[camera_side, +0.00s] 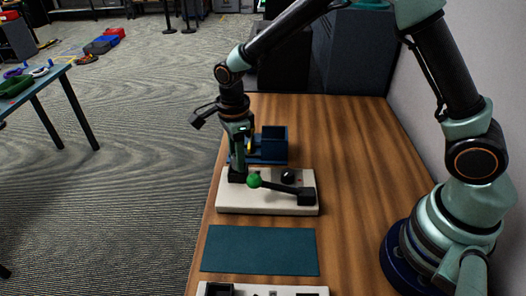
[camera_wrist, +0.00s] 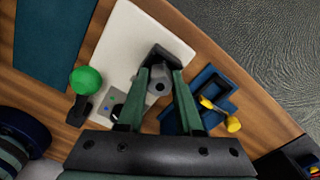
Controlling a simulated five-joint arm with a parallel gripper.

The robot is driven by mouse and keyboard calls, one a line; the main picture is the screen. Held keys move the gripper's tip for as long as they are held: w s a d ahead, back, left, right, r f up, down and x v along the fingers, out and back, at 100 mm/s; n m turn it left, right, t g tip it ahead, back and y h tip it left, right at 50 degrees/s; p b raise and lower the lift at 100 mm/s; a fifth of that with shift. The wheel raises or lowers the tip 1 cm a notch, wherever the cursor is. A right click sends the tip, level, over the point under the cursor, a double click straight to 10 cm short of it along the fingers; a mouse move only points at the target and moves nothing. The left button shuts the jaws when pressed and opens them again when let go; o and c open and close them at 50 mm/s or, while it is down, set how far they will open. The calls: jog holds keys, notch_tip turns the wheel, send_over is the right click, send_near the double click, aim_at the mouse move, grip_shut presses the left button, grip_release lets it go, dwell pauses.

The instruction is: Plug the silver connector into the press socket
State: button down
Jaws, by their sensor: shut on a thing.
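In the wrist view the silver connector (camera_wrist: 159,85) is a small grey piece between the green fingers of my gripper (camera_wrist: 160,76), which is shut on it. The press socket (camera_wrist: 170,52) is a black block at the end of the pale press base (camera_wrist: 122,45), right at the fingertips. In the side view my gripper (camera_side: 238,168) points down at the socket, over the left end of the press base (camera_side: 265,206). The connector is hidden there, and I cannot tell how deep it sits. The press lever has a green knob (camera_side: 254,181).
A blue tray (camera_side: 272,158) stands behind the press; the wrist view shows yellow-ended pieces (camera_wrist: 233,124) there. A dark teal mat (camera_side: 260,250) lies in front of the press. Another pale fixture (camera_side: 262,291) is at the bottom edge. The wooden table (camera_side: 350,150) is clear to the right.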

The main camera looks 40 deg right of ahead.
jog(key=shift+f, duration=0.3)
grip_release()
dwell(0.3)
jog(key=shift+r, duration=0.1)
jog(key=shift+r, duration=3.45)
